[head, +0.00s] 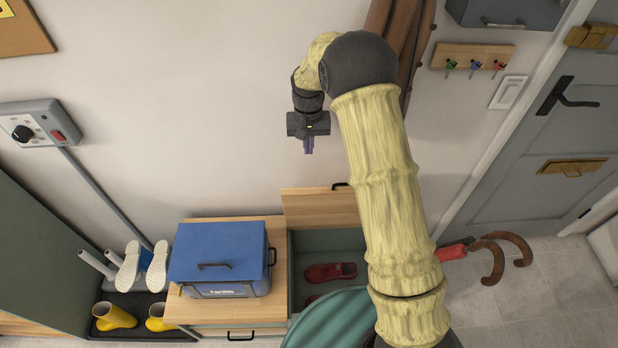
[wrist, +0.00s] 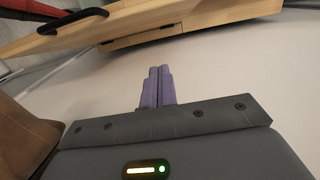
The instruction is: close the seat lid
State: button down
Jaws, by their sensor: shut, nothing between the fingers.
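The seat lid (head: 318,207) is a light wooden panel with a black handle, standing raised at the back of the bench. The green compartment (head: 300,262) below it is open, with red shoes (head: 331,272) inside. The lid also shows in the wrist view (wrist: 130,30), at the top, with its black handle (wrist: 58,24). My gripper (head: 308,146) is shut and empty, in front of the wall, above and to the left of the lid. Its purple fingers (wrist: 158,88) are together and apart from the lid. My arm hides the right part of the bench.
A blue box (head: 215,255) stands on the bench's left part, beside the opening. A green rounded object (head: 325,318) is in front of the compartment. A red umbrella (head: 455,250) is at the right. A brown garment (head: 410,30) hangs behind my arm.

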jog(key=s+f, duration=0.1)
jog(key=f, duration=0.2)
jog(key=s+f+p, duration=0.1)
jog(key=s+f, duration=0.1)
jog(key=f, duration=0.2)
jog(key=s+f+p, duration=0.1)
jog(key=f, duration=0.2)
jog(key=shift+s+f, duration=0.15)
jog(key=shift+f, duration=0.25)
jog(key=shift+f, duration=0.1)
dwell(0.3)
